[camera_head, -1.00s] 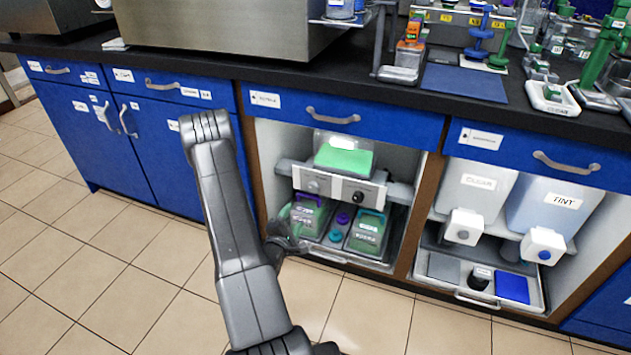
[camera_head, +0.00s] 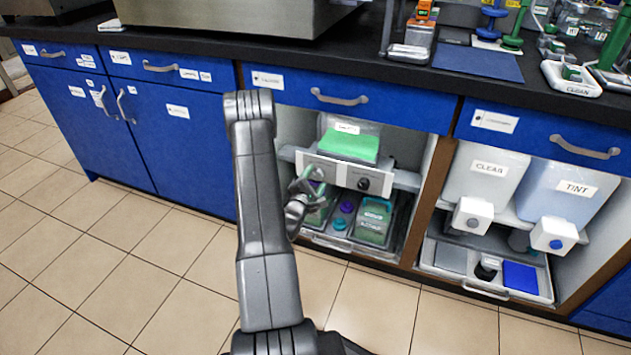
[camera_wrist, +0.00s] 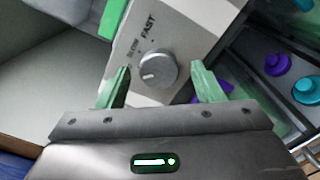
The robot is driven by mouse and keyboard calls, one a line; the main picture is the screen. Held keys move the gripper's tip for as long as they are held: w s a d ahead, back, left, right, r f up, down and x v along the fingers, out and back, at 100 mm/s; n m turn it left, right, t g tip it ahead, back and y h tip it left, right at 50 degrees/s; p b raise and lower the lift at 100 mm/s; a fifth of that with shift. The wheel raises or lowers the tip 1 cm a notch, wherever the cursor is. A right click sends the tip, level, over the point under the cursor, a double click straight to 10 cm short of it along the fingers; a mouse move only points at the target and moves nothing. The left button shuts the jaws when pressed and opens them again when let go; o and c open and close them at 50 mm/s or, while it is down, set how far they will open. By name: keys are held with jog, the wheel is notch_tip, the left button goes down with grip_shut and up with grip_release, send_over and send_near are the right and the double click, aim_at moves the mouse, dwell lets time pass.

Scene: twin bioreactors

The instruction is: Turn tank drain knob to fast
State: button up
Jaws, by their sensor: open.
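The tank (camera_head: 348,140) with green contents sits on the shelf of the middle open cabinet. Its pale front panel (camera_wrist: 182,35) carries a silver knob (camera_wrist: 157,71) at the left and a black knob (camera_head: 363,184) at the right. In the wrist view the labels SLOW and FAST stand beside the silver knob, and its white mark points to the lower left. My gripper (camera_wrist: 160,85) is open, with one green finger on each side of the silver knob. I cannot tell whether the fingers touch it. In the head view my gripper (camera_head: 314,180) partly hides the panel's left side.
Below the shelf, a tray (camera_head: 340,247) holds green-topped containers and purple and teal knobs. The right cabinet holds the CLEAR (camera_head: 487,175) and TINT (camera_head: 567,190) tanks with white taps. A blue drawer (camera_head: 350,98) and dark counter lie above. The tiled floor is clear.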

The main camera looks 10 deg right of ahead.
jog(key=shift+w+d, duration=0.3)
jog(key=shift+w, duration=0.2)
jog(key=c, duration=1)
